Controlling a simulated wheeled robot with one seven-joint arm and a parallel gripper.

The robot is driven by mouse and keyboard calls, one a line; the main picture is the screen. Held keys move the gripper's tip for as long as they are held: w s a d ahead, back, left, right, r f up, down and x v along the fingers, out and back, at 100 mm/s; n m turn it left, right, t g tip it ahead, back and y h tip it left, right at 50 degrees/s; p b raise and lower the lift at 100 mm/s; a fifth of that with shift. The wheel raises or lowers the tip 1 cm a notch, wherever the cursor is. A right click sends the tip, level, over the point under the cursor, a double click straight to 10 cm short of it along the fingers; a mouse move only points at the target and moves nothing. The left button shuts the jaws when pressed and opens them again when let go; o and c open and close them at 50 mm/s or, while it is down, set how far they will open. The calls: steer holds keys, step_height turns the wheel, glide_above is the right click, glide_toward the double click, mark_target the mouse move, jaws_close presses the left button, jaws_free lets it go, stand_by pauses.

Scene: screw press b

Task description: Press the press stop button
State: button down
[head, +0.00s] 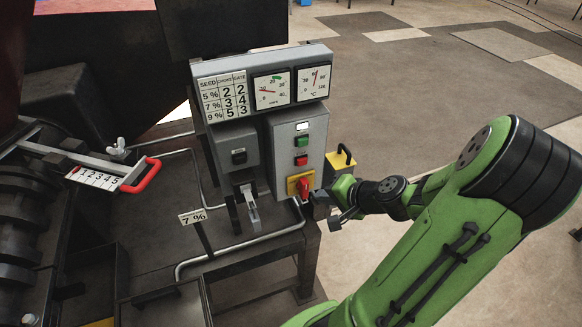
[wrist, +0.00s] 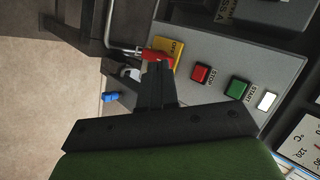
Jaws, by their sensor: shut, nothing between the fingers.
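The red stop button (head: 301,160) is on the grey control box, below the green start button (head: 302,141) and above a red rotary switch (head: 304,187) on a yellow plate. In the wrist view the stop button (wrist: 201,73), labelled STOP, lies to the right of my fingertips and is uncovered. My gripper (head: 315,202) is at the lower right of the box, low beside the rotary switch. In the wrist view my gripper (wrist: 157,68) is shut and empty, its tips overlapping the edge of the red switch (wrist: 155,56). I cannot tell whether they touch it.
A white lamp (head: 302,126) tops the button column. A gauge panel (head: 275,88) stands above. A lever (head: 250,207) hangs left of the switch, and a yellow box (head: 341,167) with a black handle is behind my gripper. Open floor lies right.

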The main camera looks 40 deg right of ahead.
mark_target(303, 163)
steer(key=shift+w+d+f, duration=0.1)
steer(key=w+d, duration=0.2)
steer(key=w, duration=0.6)
steer(key=shift+w+d, duration=0.2)
steer(key=shift+d, duration=0.05)
steer(key=shift+w, duration=0.1)
stand_by(1.8)
steer(key=shift+w+d, duration=0.1)
steer(key=shift+w, duration=0.2)
steer(key=shift+w+d, duration=0.15)
steer(key=shift+w, duration=0.25)
stand_by(0.6)
steer(key=shift+s, duration=0.15)
steer(key=shift+s+a, duration=0.25)
steer(key=shift+s, duration=0.45)
